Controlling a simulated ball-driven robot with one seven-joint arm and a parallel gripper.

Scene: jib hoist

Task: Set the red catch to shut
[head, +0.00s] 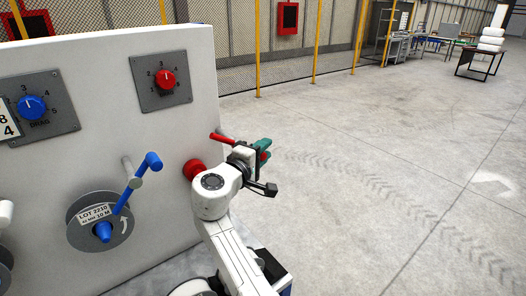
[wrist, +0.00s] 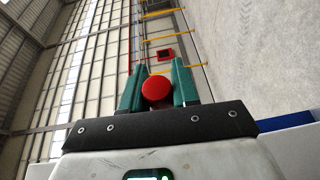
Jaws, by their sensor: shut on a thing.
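The red catch (head: 224,138) is a red bar on a grey rod at the right end of the pale panel. It lies nearly level, sloping slightly down to the right, and passes behind my wrist. My gripper (head: 264,154) has its green fingers closed around a red round end, seemingly the catch's handle. The same red end (wrist: 156,91) sits between both fingers in the wrist view. A red hub (head: 193,170) shows below the bar's left end, apart from it. My arm hides the middle of the bar and what lies behind it.
The pale panel (head: 95,60) also carries a blue bar (head: 130,190) by a grey drum (head: 82,222), a blue dial (head: 31,108) and a red dial (head: 165,78). Open concrete floor (head: 390,170) lies to the right. A mesh fence with yellow posts stands behind.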

